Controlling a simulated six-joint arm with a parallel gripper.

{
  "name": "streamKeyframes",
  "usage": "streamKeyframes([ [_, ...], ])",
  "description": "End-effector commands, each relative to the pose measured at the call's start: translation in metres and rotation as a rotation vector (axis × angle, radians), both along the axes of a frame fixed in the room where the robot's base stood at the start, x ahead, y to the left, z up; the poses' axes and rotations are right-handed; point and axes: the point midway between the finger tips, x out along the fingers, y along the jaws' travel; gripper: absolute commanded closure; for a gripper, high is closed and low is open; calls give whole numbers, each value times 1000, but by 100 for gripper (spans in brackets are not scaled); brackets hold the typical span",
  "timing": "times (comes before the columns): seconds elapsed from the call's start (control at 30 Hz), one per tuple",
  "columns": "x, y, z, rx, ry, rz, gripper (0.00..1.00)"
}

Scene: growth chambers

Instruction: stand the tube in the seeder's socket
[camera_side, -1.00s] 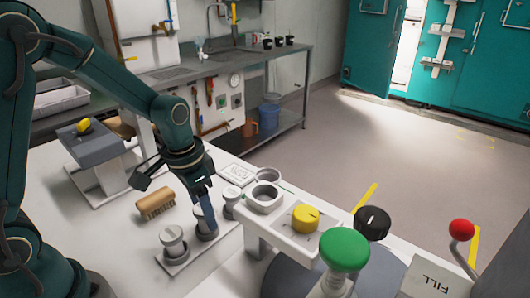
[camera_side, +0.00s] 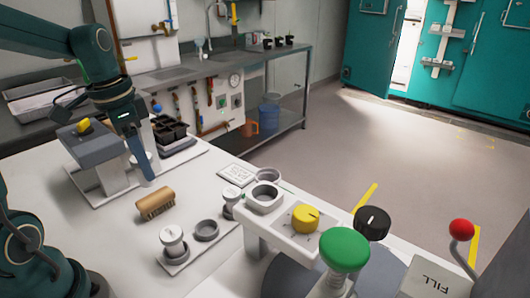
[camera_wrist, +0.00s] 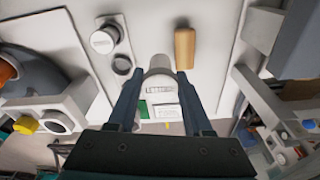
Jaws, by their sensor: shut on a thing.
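My gripper (camera_wrist: 158,82) is shut on a pale grey tube (camera_wrist: 158,68) with a printed label, seen between the fingers in the wrist view. In the side view, my gripper (camera_side: 146,172) is over the left part of the bench, beside a grey device with a yellow knob (camera_side: 92,146); the tube is mostly hidden by the fingers there. A small rack (camera_side: 178,262) holds one capped tube (camera_side: 172,240) and an empty ring (camera_side: 206,230). A white device (camera_side: 282,229) has an open round socket (camera_side: 265,190) and a yellow knob (camera_side: 305,218). I cannot tell which device is the seeder.
A black pot tray (camera_side: 172,133) stands behind my gripper. Another white capped tube (camera_side: 230,200) stands left of the white device. A green knob (camera_side: 344,250) stands in front. The front left of the bench is clear.

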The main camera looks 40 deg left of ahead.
Motion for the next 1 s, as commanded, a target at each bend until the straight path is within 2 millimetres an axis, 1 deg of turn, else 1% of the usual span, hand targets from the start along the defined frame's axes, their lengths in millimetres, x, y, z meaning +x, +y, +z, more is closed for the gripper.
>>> streamKeyframes([
  [0.13,-7,1,3,1,-1,22,100],
  [0.27,-3,4,19,3,-5,64,100],
  [0.4,11,3,39,5,-5,71,100],
  [0.53,29,-5,59,5,-4,48,100],
  [0.67,47,-19,76,3,-4,9,100],
  [0.77,59,-33,87,2,-2,-30,100],
  [0.87,71,-50,97,3,-2,-74,100],
  [1.0,84,-78,108,2,0,-144,100],
])
